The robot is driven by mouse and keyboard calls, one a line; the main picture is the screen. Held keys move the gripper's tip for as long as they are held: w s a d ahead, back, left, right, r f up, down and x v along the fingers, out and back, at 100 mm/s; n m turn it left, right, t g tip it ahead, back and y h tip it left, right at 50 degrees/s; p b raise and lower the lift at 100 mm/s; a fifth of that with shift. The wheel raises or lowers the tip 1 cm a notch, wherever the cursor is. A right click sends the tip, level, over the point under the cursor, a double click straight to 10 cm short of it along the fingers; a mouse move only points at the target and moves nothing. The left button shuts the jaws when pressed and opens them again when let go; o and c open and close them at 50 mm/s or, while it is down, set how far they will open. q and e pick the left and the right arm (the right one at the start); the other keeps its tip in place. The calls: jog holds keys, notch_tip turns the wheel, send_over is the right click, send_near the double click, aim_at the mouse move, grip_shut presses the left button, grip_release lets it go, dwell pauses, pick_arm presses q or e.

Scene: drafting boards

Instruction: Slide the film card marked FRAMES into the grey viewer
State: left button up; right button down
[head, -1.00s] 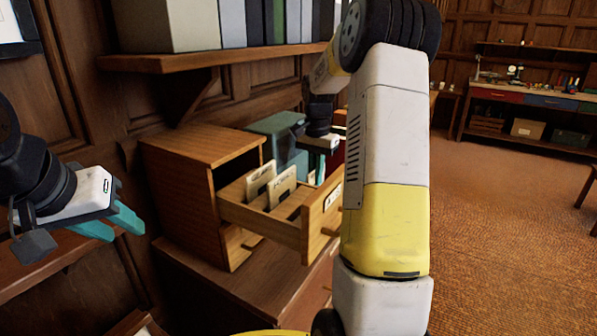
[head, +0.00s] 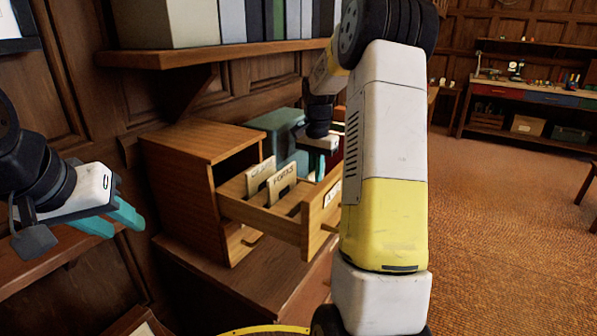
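Two cream cards stand upright in the open wooden drawer (head: 265,223). The front card (head: 282,184) has lettering too small to read surely, perhaps FORKS. The rear card (head: 258,179) is partly covered, and its lettering is unclear. I cannot make out a card marked FRAMES or a grey viewer. My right gripper (head: 311,167) is above the far side of the drawer, behind the cards. Its teal fingers point down and are partly hidden, so its opening and any hold are unclear. My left gripper (head: 113,221) is open and empty at the left, apart from the cabinet.
The drawer juts from a wooden cabinet (head: 185,180) on a low wooden top. A teal box (head: 270,128) stands behind the cabinet. A shelf (head: 190,56) with binders hangs above. My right arm hides the area right of the drawer. A far workbench (head: 530,96) stands across open carpet.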

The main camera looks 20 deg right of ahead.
jog(key=shift+f, duration=0.15)
jog(key=c, duration=1.5)
grip_release()
notch_tip(320, 180, up, 8)
jog(key=shift+f, duration=0.1)
